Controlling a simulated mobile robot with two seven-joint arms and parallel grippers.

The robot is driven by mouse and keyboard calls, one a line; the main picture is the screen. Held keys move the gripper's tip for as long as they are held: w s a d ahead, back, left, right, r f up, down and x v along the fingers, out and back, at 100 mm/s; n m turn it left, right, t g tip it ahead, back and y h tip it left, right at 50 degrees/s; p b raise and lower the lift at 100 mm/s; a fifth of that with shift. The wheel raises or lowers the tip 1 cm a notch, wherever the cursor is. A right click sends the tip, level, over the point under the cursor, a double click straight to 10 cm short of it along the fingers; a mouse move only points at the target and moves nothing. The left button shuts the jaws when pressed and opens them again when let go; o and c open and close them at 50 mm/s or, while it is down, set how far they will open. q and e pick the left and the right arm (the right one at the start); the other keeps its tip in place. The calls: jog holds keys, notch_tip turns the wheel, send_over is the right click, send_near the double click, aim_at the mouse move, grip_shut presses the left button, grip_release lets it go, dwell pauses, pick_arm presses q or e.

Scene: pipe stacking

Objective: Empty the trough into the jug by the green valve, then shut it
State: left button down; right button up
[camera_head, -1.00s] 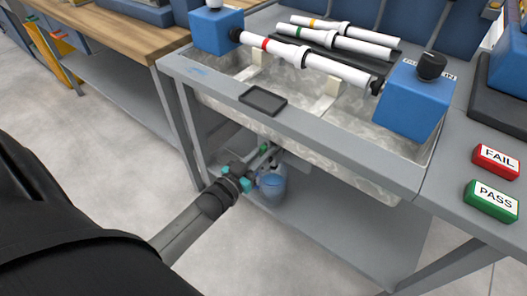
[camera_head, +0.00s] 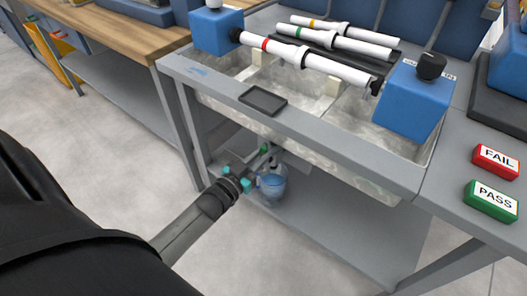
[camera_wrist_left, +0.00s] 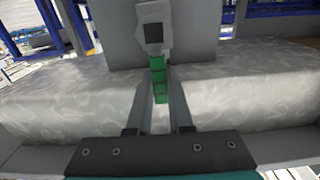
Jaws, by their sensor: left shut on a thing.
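The grey trough (camera_head: 300,130) is set into the bench, with its wet-looking inside partly showing. The green valve (camera_head: 264,149) is below its front; its green handle (camera_wrist_left: 159,80) shows between the fingers in the left wrist view. My left gripper (camera_head: 252,167) reaches under the trough and is shut on this handle; the fingers also show in the left wrist view (camera_wrist_left: 161,95). The clear jug (camera_head: 271,187) stands on the lower shelf beside the gripper, below the valve, with blue liquid in it. The gripper hides part of the valve. My right gripper is out of view.
A white pipe with a red band (camera_head: 310,58) spans two blue blocks over the trough. More white pipes (camera_head: 345,37) lie behind. A dark tray (camera_head: 263,100) sits on the front rim. The lower shelf (camera_head: 340,235) is clear right of the jug.

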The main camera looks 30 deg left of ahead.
pick_arm(q)
jog(key=shift+d+m, duration=0.35)
jog(key=shift+m, duration=0.35)
jog(key=m, duration=0.1)
jog(key=d+m+p, duration=0.1)
jog(key=m, duration=0.1)
jog(key=shift+s+d+f, duration=0.1)
jog(key=shift+d+f, duration=0.2)
jog(key=d+f+m+b, duration=0.3)
jog(key=f+m+b, duration=0.1)
jog(key=m, duration=0.9)
jog(key=shift+s+f, duration=0.15)
jog(key=shift+f, duration=0.45)
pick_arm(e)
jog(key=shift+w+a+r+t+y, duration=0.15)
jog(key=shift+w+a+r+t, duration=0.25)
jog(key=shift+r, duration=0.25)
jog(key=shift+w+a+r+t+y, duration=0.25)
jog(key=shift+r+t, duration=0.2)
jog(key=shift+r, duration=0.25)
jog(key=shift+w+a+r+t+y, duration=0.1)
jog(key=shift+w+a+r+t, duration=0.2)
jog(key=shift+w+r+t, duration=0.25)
pick_arm(q)
jog(key=shift+m, duration=0.3)
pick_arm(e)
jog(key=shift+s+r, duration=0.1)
pick_arm(q)
jog(key=c, duration=0.8)
grip_release()
